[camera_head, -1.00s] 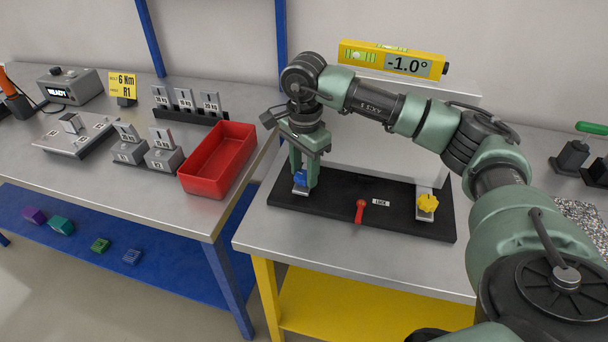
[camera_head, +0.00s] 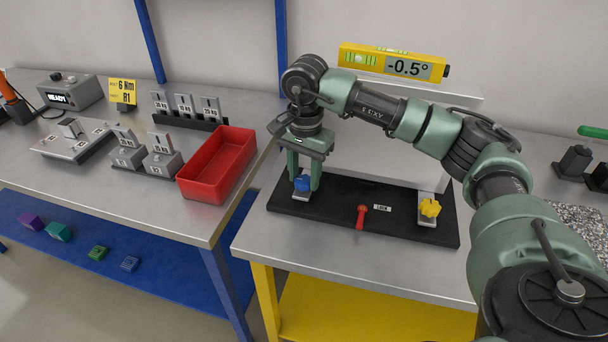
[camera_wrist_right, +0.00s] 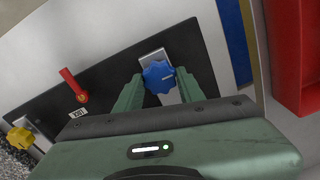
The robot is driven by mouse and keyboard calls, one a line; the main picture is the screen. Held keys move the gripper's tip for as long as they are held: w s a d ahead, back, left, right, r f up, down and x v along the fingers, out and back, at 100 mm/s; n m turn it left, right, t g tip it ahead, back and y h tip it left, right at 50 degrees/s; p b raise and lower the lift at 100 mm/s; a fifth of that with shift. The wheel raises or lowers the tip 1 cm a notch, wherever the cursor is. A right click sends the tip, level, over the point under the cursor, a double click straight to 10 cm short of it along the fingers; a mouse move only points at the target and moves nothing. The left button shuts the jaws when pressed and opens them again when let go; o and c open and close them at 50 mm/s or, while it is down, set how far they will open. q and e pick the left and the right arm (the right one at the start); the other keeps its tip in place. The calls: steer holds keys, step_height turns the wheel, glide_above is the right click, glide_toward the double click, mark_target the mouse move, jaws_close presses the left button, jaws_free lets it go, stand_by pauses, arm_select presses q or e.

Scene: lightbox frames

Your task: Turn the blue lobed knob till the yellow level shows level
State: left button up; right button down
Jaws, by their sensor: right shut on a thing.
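The blue lobed knob (camera_head: 302,184) stands on a small plate at the left end of the black base. My right gripper (camera_head: 304,180) comes down over it from above and is shut on it. In the right wrist view the knob (camera_wrist_right: 158,76) sits between the two green fingers (camera_wrist_right: 158,92). The yellow level (camera_head: 391,62) lies on top of the pale block behind, and its display reads -0.5°. A yellow lobed knob (camera_head: 429,208) is at the right end of the base. My left gripper is not in view.
A red lever (camera_head: 361,216) stands on the black base (camera_head: 330,203), between the knobs, beside a small label. A red tray (camera_head: 218,165) is on the left bench with grey weights (camera_head: 162,162). The bench's front strip is clear.

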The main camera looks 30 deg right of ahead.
mark_target(305, 180)
steer(key=shift+w+d+r, duration=0.1)
steer(key=shift+w+r, duration=0.05)
steer(key=shift+r, duration=0.15)
steer(key=c, duration=0.9)
jaws_free()
steer(key=shift+f, duration=0.1)
steer(key=r, duration=0.8)
steer(key=shift+s+b, duration=0.3)
steer(key=shift+b, duration=0.05)
steer(key=shift+f, duration=0.1)
